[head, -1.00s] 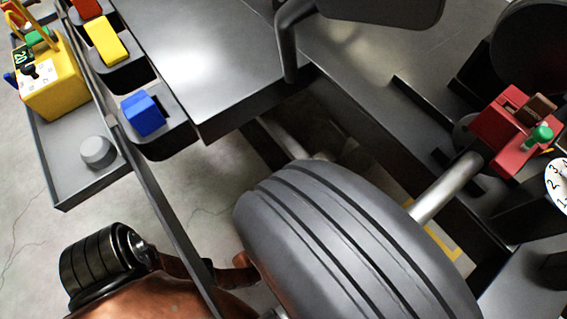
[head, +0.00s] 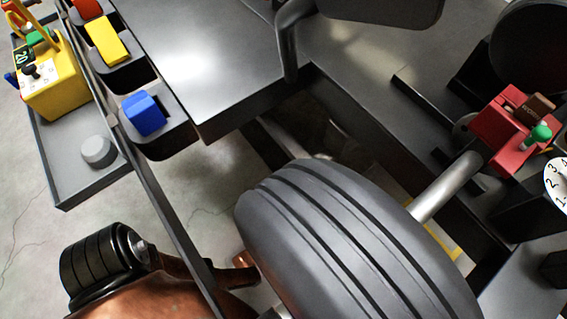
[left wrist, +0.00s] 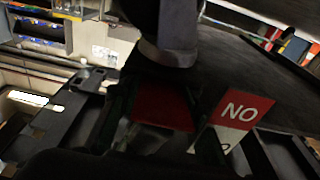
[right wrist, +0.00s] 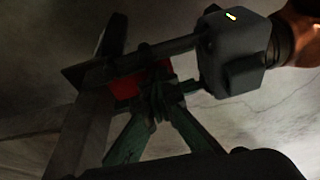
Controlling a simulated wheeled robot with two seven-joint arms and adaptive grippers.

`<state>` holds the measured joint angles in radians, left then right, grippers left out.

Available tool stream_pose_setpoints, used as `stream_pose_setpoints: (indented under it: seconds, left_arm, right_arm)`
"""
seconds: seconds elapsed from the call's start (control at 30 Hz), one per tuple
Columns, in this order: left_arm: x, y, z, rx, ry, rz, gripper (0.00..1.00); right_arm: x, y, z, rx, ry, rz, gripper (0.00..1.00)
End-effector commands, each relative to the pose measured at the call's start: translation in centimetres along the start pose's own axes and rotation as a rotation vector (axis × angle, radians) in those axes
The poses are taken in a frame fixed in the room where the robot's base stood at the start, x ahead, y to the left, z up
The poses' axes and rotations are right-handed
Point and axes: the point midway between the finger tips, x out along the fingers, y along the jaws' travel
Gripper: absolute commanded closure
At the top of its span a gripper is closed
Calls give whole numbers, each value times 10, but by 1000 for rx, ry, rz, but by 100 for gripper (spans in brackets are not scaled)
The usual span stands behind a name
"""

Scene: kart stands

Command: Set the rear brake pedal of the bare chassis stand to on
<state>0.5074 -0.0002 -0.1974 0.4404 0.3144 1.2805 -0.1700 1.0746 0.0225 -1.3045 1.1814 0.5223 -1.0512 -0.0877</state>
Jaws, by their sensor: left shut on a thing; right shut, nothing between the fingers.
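The bare chassis stand shows its wheel (head: 335,235) in the head view; both my grippers are hidden there. In the left wrist view a red pad (left wrist: 163,106), which looks like the rear brake pedal, lies between the dim fingers of my left gripper (left wrist: 160,125), shut on it. Beside it is a plate with a red half (left wrist: 243,107) and a white half; its letters look like ON upside down. In the right wrist view my right gripper (right wrist: 157,92) is shut and empty, its fingertips close to a red part (right wrist: 126,88). Contact there is unclear.
A red box (head: 505,130) with a green knob sits at right. A left side tray (head: 70,175) holds a yellow control box (head: 55,88) and a grey knob. Blue (head: 143,114) and yellow (head: 107,40) blocks sit in bins. A dark flat panel (head: 215,60) lies behind the wheel.

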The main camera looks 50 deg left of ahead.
Motion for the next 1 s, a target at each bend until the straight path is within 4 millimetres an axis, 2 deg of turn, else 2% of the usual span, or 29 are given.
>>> stream_pose_setpoints:
  seconds: [0.03,0.17,0.2,0.43,0.77,1.0]
  left_arm:
    - [-5,1,4,-1,-9,0,100]
    - [-5,0,4,-1,-8,0,100]
    - [-5,0,4,-1,-8,0,67]
    - [-2,1,2,-1,-2,1,52]
    - [-3,0,1,0,0,1,51]
    - [-37,1,1,-1,-2,0,51]
  right_arm:
    - [3,-3,2,2,-2,-6,100]
    - [4,-4,3,2,-3,-8,100]
    - [4,-4,3,2,-4,-8,100]
    - [3,-3,3,2,-3,-6,100]
    - [2,-2,2,1,-2,-4,100]
    - [2,-2,2,1,-2,-4,100]
